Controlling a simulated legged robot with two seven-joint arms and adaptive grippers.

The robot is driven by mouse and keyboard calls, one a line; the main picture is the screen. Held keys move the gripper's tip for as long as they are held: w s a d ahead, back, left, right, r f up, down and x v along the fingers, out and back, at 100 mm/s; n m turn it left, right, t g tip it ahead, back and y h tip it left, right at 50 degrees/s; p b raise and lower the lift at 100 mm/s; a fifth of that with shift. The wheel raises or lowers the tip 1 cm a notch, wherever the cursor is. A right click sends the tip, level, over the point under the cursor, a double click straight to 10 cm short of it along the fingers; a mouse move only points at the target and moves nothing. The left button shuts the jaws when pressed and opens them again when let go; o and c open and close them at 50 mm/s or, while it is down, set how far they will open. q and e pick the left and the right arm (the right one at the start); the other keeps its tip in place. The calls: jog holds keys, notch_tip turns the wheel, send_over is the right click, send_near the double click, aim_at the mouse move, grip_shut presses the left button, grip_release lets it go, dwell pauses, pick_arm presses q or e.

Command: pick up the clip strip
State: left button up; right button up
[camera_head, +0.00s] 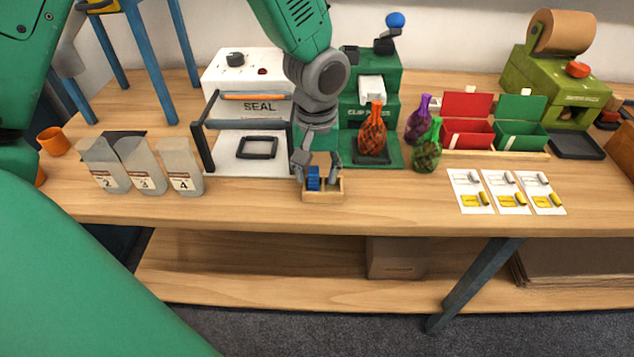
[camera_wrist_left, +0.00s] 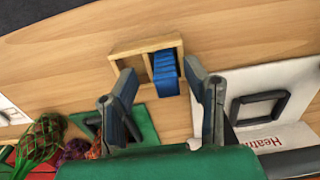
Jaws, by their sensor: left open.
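The clip strip (camera_head: 313,179) is a blue ribbed piece standing in the left compartment of a small wooden box (camera_head: 323,198) on the table. In the left wrist view the strip (camera_wrist_left: 165,73) lies in the right compartment of the box (camera_wrist_left: 146,45), and the other compartment looks empty. My left gripper (camera_head: 318,168) is directly above the box, pointing down, with its fingers spread. In the wrist view the open fingers (camera_wrist_left: 158,74) frame the strip, with a visible gap on the left. Contact with the strip cannot be told. My right gripper is not in view.
The heat sealer (camera_head: 244,168) stands left of the box. The green clipper machine (camera_head: 390,154) and netted bags (camera_head: 372,133) stand behind and right. Grey numbered pouches (camera_head: 184,168) are at left, and cards (camera_head: 505,190) at right. The table front beside the box is clear.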

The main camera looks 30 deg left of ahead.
pick_arm(q)
jog(key=shift+a+f, duration=0.15)
jog(key=shift+f, duration=0.35)
jog(key=shift+a, duration=0.4)
jog(key=shift+d, duration=0.1)
grip_shut()
jog(key=shift+d, duration=0.3)
